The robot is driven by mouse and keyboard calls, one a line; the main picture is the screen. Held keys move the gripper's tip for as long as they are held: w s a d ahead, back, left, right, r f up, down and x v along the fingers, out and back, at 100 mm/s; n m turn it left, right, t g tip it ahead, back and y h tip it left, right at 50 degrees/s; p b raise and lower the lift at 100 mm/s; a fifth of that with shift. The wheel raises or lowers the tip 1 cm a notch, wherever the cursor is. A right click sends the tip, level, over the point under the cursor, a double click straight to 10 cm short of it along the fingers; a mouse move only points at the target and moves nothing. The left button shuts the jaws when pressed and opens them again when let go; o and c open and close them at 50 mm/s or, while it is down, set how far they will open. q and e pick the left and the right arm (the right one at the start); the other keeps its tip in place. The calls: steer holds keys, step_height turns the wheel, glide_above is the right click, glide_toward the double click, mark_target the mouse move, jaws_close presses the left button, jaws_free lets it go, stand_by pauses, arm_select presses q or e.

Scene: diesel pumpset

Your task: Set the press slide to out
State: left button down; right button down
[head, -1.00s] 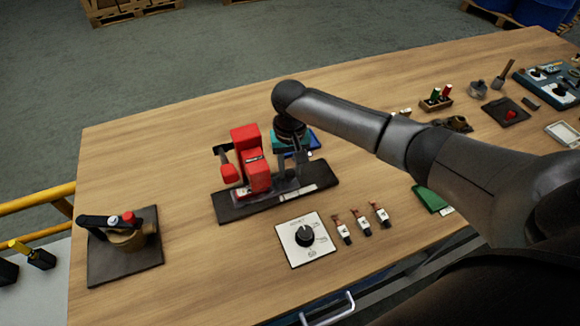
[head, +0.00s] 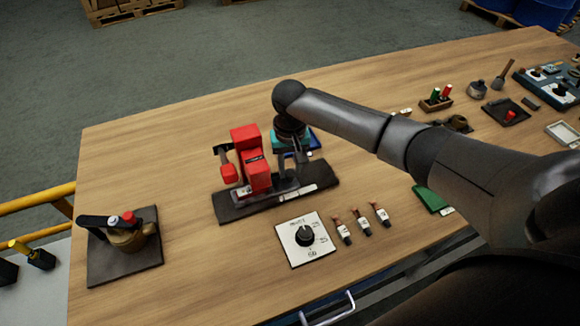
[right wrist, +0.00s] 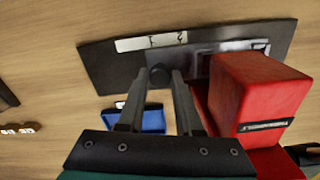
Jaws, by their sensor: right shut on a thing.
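The red press (head: 252,160) stands on a dark base plate (head: 232,209) left of the table's middle. Its grey slide (head: 280,186) lies along the plate at the foot of the press, beside a white label strip. My right gripper (head: 297,168) reaches down just right of the red body. In the right wrist view its two fingers (right wrist: 158,85) close around the slide's small dark knob (right wrist: 160,76), with the red press body (right wrist: 255,95) close to the right. The fingertips are partly hidden in the head view. My left gripper is not in view.
A blue tray (head: 315,139) sits just behind the press. A white dial panel (head: 290,251) and several small labelled parts (head: 362,226) lie in front. A brown fixture on a dark mat (head: 98,268) stands at left. The table's back left is clear.

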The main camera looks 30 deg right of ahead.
steer(key=shift+d+r, duration=0.1)
steer(key=shift+d+p, duration=0.3)
steer(key=shift+p, duration=0.05)
steer(key=d+p, duration=0.1)
steer(key=d, duration=0.2)
steer(key=d+p, duration=0.1)
steer(key=d, duration=0.2)
steer(key=d+p, duration=0.1)
steer(key=d, duration=0.1)
steer(key=shift+s+d, duration=0.25)
steer(key=shift+d, duration=0.6)
steer(key=c, duration=0.6)
jaws_free()
steer(key=shift+d, duration=0.1)
